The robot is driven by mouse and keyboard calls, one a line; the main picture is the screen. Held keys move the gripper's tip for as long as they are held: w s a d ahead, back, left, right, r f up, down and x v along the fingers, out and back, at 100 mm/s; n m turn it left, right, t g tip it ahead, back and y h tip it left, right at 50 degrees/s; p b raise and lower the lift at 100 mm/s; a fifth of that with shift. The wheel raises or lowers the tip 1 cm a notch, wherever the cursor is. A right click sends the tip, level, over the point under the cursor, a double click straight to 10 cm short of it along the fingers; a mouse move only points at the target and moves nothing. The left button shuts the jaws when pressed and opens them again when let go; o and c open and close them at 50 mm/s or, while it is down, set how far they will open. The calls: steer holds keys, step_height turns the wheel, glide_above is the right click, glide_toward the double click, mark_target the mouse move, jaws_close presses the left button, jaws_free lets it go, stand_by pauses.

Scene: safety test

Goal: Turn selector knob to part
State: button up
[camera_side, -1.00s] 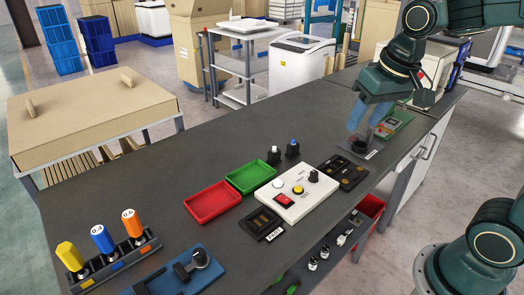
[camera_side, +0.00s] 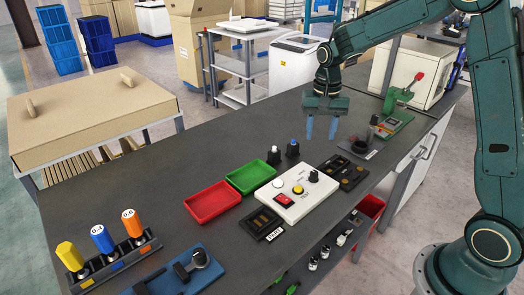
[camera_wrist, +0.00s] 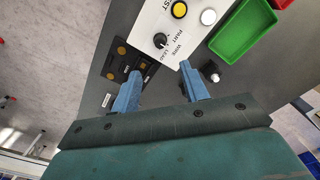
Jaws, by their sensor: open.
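The black selector knob (camera_side: 314,175) stands at the back right of a white panel (camera_side: 298,210). The panel also carries a red switch (camera_side: 284,200), a yellow button (camera_side: 298,189) and a white button (camera_side: 278,183). In the wrist view the knob (camera_wrist: 160,40) is beside printed labels that include PART and WIRE; its exact setting is too small to tell. My gripper (camera_side: 320,130) is open and empty, pointing down above the table behind the panel, apart from the knob. In the wrist view its blue fingers (camera_wrist: 160,82) are spread, with the knob beyond them.
Green (camera_side: 251,177) and red (camera_side: 212,202) trays lie left of the panel. The table's left middle is clear.

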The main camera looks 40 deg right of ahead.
mark_target(315, 172)
steer(key=shift+w+d+f, duration=0.1)
steer(key=shift+w+f, duration=0.05)
steer(key=shift+f, duration=0.15)
steer(key=shift+f, duration=0.15)
step_height(315, 172, down, 13)
steer(key=shift+f, duration=0.2)
stand_by(0.5)
jaws_close()
